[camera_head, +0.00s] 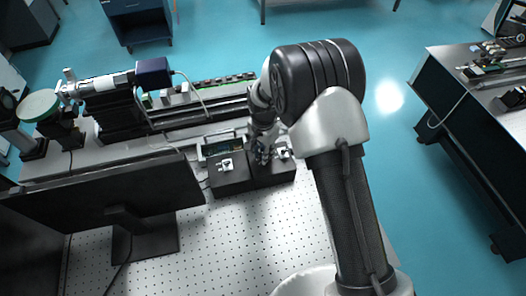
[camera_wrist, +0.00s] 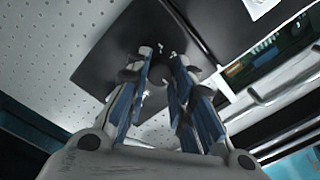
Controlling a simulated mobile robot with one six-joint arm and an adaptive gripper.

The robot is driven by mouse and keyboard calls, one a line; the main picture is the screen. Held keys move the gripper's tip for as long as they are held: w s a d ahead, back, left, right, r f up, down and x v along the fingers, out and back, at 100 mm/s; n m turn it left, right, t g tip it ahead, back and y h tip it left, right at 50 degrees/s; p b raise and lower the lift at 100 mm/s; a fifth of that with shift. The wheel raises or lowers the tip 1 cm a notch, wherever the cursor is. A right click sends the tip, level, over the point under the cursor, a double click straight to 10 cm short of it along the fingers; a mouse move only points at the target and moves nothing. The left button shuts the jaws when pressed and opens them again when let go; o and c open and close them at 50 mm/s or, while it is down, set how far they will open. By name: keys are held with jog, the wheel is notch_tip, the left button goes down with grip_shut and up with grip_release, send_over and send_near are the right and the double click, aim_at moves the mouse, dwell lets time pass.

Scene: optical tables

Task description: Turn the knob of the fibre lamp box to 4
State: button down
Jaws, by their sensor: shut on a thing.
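The fibre lamp box looks to be the dark box (camera_head: 284,176) under my gripper (camera_head: 262,152) in the head view. In the wrist view its black face (camera_wrist: 110,62) fills the upper middle, with small white marks near the fingertips. My gripper (camera_wrist: 160,66) points at this face, its two blue-sided fingers on either side of a dark knob (camera_wrist: 163,70). The fingers are closed on the knob, which is hard to make out against the dark face. The number it points to cannot be read.
A second dark box (camera_head: 231,180) with a white fitting stands directly left. A green circuit board in a pale frame (camera_head: 222,146) lies behind it. A black monitor (camera_head: 100,196) stands left. The perforated tabletop (camera_head: 250,240) in front is clear.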

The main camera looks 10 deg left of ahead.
jog(key=c, duration=1.4)
grip_release()
jog(key=shift+o, duration=0.2)
jog(key=shift+r, duration=0.1)
notch_tip(320, 180, up, 12)
